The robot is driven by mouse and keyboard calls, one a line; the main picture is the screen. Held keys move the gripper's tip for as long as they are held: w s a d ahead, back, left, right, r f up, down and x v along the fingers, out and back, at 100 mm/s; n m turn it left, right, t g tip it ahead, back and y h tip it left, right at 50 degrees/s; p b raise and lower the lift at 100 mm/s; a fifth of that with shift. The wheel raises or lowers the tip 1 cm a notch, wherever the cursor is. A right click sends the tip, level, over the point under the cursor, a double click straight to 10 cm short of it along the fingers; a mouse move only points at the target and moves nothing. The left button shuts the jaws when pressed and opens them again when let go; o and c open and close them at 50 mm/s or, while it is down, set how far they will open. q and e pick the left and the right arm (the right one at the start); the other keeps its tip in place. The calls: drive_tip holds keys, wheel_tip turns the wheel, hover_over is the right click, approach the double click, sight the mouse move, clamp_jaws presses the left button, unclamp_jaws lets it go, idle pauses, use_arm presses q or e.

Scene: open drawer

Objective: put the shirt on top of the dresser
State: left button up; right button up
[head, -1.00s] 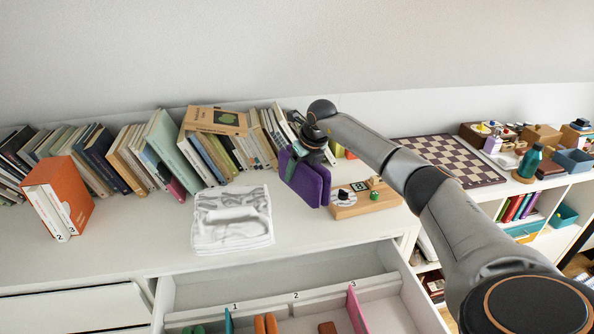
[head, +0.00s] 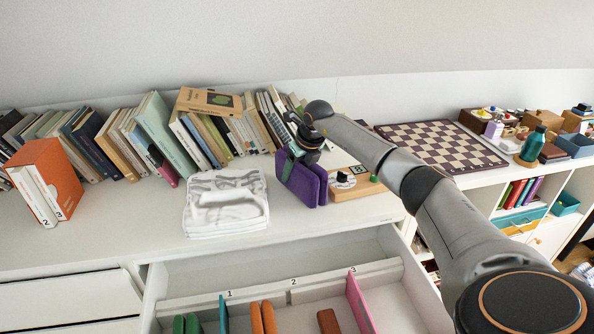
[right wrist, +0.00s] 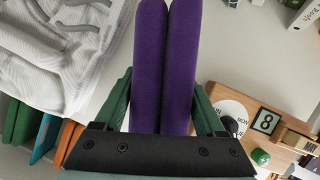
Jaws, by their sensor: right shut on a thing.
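A purple folded shirt (head: 301,182) hangs upright, doubled over, from my right gripper (head: 303,150) above the dresser top. In the right wrist view the shirt (right wrist: 166,50) is two thick purple layers side by side between the green fingers of the gripper (right wrist: 162,82), which is shut on it. The dresser (head: 80,238) has a white top with bare space at the front left. Whether the shirt's lower edge touches the top is unclear. My left gripper is out of view.
A white-grey folded cloth (head: 226,205) lies just left of the shirt. A wooden desk calendar (head: 358,187) stands close on its right. Leaning books (head: 205,135) line the back. An open drawer (head: 215,272) with dividers juts out in front. A chessboard (head: 440,145) lies farther right.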

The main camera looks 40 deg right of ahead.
drive_tip(key=shift+f+b, duration=0.3)
drive_tip(key=shift+f, duration=0.3)
drive_tip(key=o, duration=1.5)
